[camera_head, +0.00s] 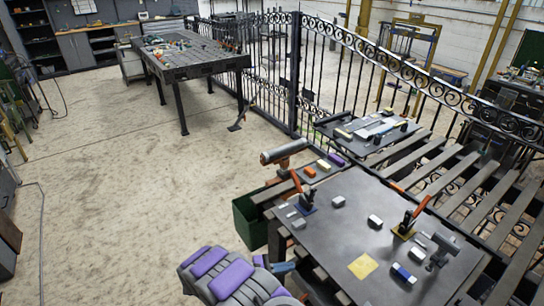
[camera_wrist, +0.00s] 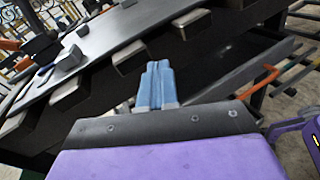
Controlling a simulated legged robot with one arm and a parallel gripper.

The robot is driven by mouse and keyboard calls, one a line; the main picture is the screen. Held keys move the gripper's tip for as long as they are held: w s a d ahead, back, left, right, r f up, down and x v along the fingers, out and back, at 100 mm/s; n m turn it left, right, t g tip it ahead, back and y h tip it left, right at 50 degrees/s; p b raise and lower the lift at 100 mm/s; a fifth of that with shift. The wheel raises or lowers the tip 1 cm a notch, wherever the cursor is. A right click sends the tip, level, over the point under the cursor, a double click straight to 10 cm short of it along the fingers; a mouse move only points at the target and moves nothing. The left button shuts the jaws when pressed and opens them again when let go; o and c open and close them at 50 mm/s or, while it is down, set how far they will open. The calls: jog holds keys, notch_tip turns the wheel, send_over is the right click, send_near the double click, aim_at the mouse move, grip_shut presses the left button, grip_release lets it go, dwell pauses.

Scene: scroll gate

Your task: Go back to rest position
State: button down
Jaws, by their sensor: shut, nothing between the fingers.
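My gripper (camera_wrist: 158,72) shows in the wrist view as two light-blue fingers pressed together with nothing between them. It points at the dark side of the metal worktable (camera_wrist: 200,48); I cannot tell the exact gap. In the head view my gripper (camera_head: 284,267) is a small blue shape beside the near left corner of the worktable (camera_head: 330,240), below its top. My purple and grey arm fills the bottom of that view and partly hides the gripper.
Clamps with orange handles, grey blocks and a yellow square (camera_head: 362,266) are on the worktable. A green bin (camera_head: 250,222) stands at its left. A black scroll gate (camera_head: 390,75) runs behind. Open concrete floor (camera_head: 120,190) lies to the left.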

jog(key=s+d+r+m+g+y, duration=0.3)
jog(key=s+d+r+m+g, duration=0.25)
jog(key=r, duration=0.45)
jog(key=s+d+r+m+g+y, duration=0.3)
jog(key=s+d+r+m, duration=0.25)
jog(key=d+r, duration=0.4)
jog(key=s+a+r+m+t+y, duration=0.1)
jog(key=s+a+r+m+y, duration=0.1)
jog(key=s, duration=0.6)
jog(key=s+a+r+m+t+y, duration=0.1)
jog(key=s+r+m+y, duration=0.2)
jog(key=s, duration=0.5)
jog(key=s+a+r+m+t+y, duration=0.1)
jog(key=s+r+y, duration=0.3)
jog(key=s, duration=0.5)
jog(key=shift+a+m+y, duration=0.7)
jog(key=shift+a+m, duration=0.15)
jog(key=shift+m, duration=0.05)
